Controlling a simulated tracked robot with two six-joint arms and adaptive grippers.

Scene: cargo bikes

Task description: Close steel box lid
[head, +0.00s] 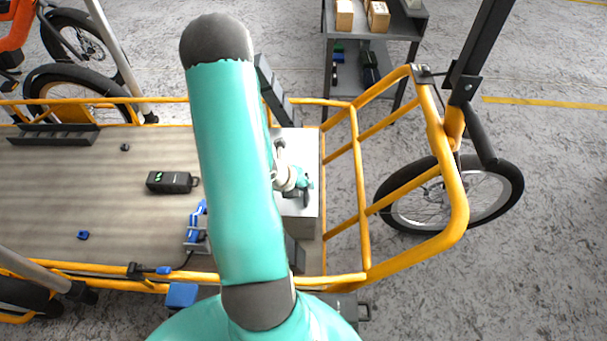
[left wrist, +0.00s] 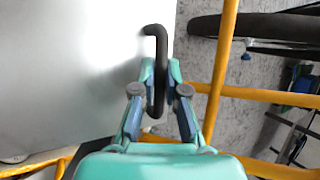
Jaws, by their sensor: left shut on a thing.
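The steel box (head: 304,228) stands at the right end of the cargo bed, partly hidden behind my arm. Its pale lid (head: 305,145) shows as a flat light surface. The lid fills the left of the left wrist view (left wrist: 70,70). A black bar handle (left wrist: 153,31) sits near the lid's right edge. My left gripper (left wrist: 160,78) is shut on this handle, one finger on each side. In the head view, my left gripper (head: 300,184) is over the right part of the box. I cannot tell whether the lid is fully down. My right gripper is not in view.
A yellow tube frame (head: 358,160) rises right of the box, with a wheel (head: 450,195) beyond. A black case (head: 170,182), a blue clamp (head: 197,225) and small blue block (head: 83,235) lie on the wooden bed (head: 60,190). A shelf (head: 345,50) stands behind.

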